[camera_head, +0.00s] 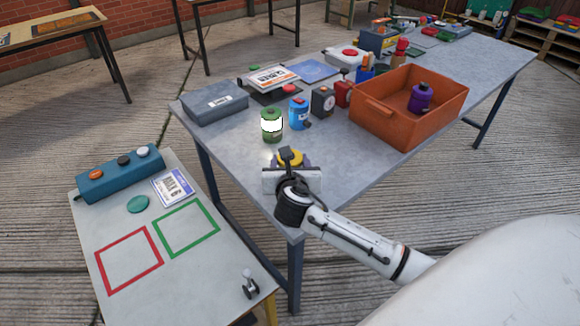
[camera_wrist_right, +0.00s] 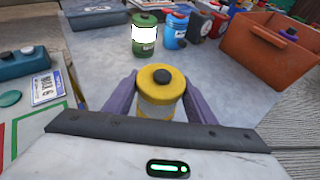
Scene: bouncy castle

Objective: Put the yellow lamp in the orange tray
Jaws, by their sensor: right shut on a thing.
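The yellow lamp (camera_wrist_right: 160,88) has a yellow top with a dark knob and sits between the fingers of my right gripper (camera_wrist_right: 160,108). My right gripper is shut on it, at the near left corner of the grey table. In the head view the yellow lamp (camera_head: 290,156) is partly hidden by my right gripper (camera_head: 290,166). Whether the lamp touches the table cannot be told. The orange tray (camera_head: 385,122) stands on the table to the right and holds a purple lamp (camera_head: 420,97). The tray also shows in the wrist view (camera_wrist_right: 262,58). My left gripper is not in view.
A grey case (camera_head: 215,103) lies behind. A low side table (camera_head: 180,262) with red and green outlined squares stands at left.

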